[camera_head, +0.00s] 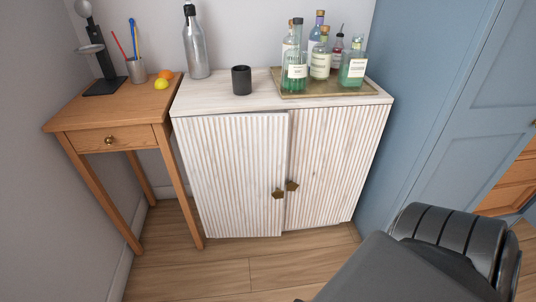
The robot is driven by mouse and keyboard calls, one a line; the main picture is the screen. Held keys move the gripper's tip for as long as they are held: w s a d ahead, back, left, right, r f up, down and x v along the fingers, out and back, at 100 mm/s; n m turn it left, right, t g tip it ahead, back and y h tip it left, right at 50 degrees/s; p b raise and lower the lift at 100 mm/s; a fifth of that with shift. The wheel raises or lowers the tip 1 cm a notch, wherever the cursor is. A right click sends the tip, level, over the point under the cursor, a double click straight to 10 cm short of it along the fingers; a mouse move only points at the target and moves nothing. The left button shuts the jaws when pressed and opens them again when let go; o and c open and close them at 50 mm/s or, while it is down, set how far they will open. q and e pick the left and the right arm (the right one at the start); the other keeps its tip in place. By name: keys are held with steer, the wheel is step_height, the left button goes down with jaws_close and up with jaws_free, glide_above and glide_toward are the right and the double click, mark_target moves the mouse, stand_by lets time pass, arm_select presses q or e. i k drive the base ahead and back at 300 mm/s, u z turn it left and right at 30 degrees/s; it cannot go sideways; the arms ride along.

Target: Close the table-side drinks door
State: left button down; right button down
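The white drinks cabinet (225,97) stands against the back wall with two ribbed doors. The table-side door (228,175) is the left one, beside the wooden table. It stands slightly ajar, with its right edge a little forward of the right door (335,165) and a dark gap along its top. Its dark brass knob (278,194) is near that right edge. The right door looks shut, and its knob (292,186) is close beside the other one. Neither of my grippers shows in the head view.
A wooden side table (105,116) stands left of the cabinet. A tray (325,92) of bottles, a black cup (241,80) and a silver bottle (196,45) stand on the cabinet. A blue cupboard (425,100) is at right. The floor (225,268) before the doors looks clear.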

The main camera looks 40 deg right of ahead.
mark_target(234, 165)
steer(key=u, duration=1.25)
steer(key=k, duration=0.8)
steer(key=z, duration=1.15)
steer(key=i, duration=0.5)
